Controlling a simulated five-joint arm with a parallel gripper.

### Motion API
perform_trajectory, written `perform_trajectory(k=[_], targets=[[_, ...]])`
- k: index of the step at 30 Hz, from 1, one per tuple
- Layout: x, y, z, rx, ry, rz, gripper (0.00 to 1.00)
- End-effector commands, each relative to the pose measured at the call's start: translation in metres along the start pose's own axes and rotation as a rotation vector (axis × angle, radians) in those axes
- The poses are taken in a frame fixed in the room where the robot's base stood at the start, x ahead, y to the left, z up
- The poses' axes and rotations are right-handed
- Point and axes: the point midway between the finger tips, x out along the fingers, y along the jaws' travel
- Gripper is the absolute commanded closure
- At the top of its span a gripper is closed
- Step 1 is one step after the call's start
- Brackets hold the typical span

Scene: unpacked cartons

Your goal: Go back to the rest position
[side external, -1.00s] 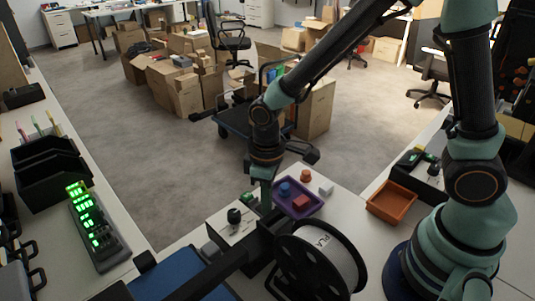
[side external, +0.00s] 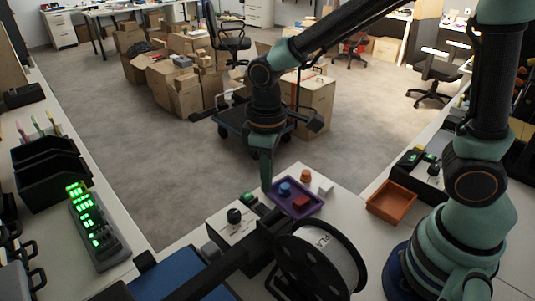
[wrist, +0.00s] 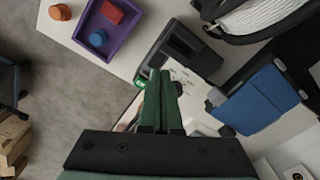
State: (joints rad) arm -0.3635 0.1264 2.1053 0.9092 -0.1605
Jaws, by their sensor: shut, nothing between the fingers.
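My gripper (side external: 266,183) hangs pointing down above the table, just left of the purple tray (side external: 318,207) in the side view. In the wrist view its two green fingers (wrist: 162,92) lie together, shut, with nothing between them. The purple tray holds a blue piece (side external: 285,188) and a red block (side external: 301,202). An orange piece (side external: 305,176) and a white piece (side external: 326,188) stand on the table behind the tray. In the wrist view the tray (wrist: 88,52) is at the upper left, apart from the fingers.
A black spool (side external: 318,262) and a box with a black knob (side external: 234,216) stand in front. An empty orange bin (side external: 391,203) is to the right. A panel with green lights (side external: 95,225) is on the left table. Cardboard boxes (side external: 186,97) stand on the floor behind.

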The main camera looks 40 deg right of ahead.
Motion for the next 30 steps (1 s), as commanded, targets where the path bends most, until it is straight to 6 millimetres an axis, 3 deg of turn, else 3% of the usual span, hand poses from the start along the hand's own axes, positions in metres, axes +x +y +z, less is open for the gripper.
perform_trajectory(k=[14,20,30], targets=[[-0.009,0.004,0.002,0.016,0.015,0.003,1.00],[-0.043,0.029,0.018,0.131,0.124,0.024,1.00],[-0.099,0.073,0.071,0.394,0.369,0.090,1.00]])
